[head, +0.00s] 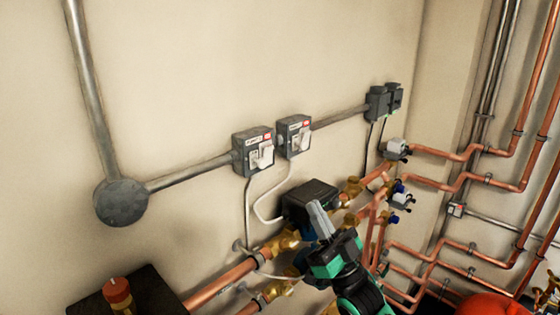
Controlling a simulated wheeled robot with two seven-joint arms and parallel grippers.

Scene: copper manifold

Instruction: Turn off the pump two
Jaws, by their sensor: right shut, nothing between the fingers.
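Two grey switch boxes are fixed to the beige wall, the left switch box (253,152) and the right switch box (295,136). Each has a white label, a small red mark and a pale switch or cover on its front. The label text is too small to tell which one is pump two. My right gripper (318,208) is shut and empty, pointing up. In the picture it is below the right switch box, apart from both boxes, and overlaps the black pump housing (306,195) behind it. My left gripper is out of view.
A grey conduit (340,117) links the boxes to dark sockets (383,103) on the right and a round junction box (121,201) on the left. White cables hang below the switches. Copper pipes (460,182) crowd the right side. The wall above the boxes is clear.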

